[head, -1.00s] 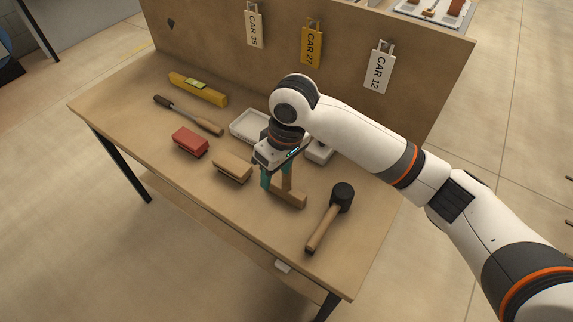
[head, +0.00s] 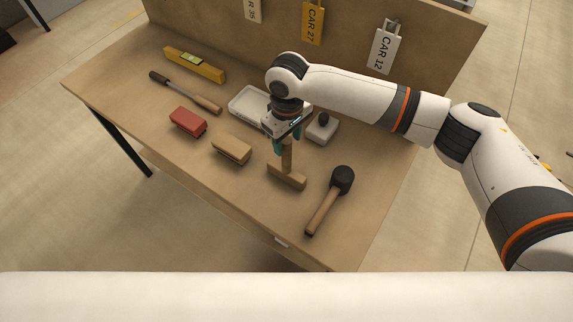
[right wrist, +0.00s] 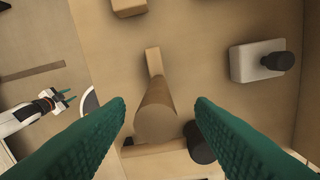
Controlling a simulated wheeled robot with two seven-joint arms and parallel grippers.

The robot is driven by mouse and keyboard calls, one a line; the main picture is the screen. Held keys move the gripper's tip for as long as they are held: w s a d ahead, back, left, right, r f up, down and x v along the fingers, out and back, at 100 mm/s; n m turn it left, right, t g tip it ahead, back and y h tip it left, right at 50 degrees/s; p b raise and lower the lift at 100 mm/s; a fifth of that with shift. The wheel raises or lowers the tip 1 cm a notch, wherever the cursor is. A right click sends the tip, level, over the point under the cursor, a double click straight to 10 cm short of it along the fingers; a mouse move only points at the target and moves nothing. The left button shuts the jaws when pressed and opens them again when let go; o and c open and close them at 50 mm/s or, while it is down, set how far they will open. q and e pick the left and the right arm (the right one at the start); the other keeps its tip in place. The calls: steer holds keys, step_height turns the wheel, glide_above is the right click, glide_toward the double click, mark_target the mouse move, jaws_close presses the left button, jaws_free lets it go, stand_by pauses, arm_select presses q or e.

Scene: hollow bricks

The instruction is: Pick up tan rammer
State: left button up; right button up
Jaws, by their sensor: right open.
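The tan rammer (head: 287,176) stands upright on the workbench, its crossbar on the top and its round handle pointing up. In the right wrist view the handle's end (right wrist: 157,123) faces the camera, between the two teal fingers. My right gripper (head: 287,148) is open at the upper part of the handle, with a gap on each side in the right wrist view (right wrist: 160,112). The handle's top is hidden behind the gripper in the head view. My left gripper (right wrist: 65,99) is small at the left of the right wrist view; its jaw state is unclear.
A black-headed mallet (head: 328,200) lies close to the right. A tan block (head: 232,149) and red block (head: 188,122) lie to the left. A white float with a dark knob (head: 322,130) and white tray (head: 247,103) lie behind. The tagged back panel (head: 350,50) rises behind.

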mark_target(287, 162)
step_height(287, 162, down, 2)
steer(key=shift+s+a+f, duration=0.1)
steer(key=shift+s+f, duration=0.05)
steer(key=shift+f, duration=0.45)
jaws_close()
arm_select(q)
steer(key=shift+s+r, duration=0.45)
steer(key=shift+r, duration=0.1)
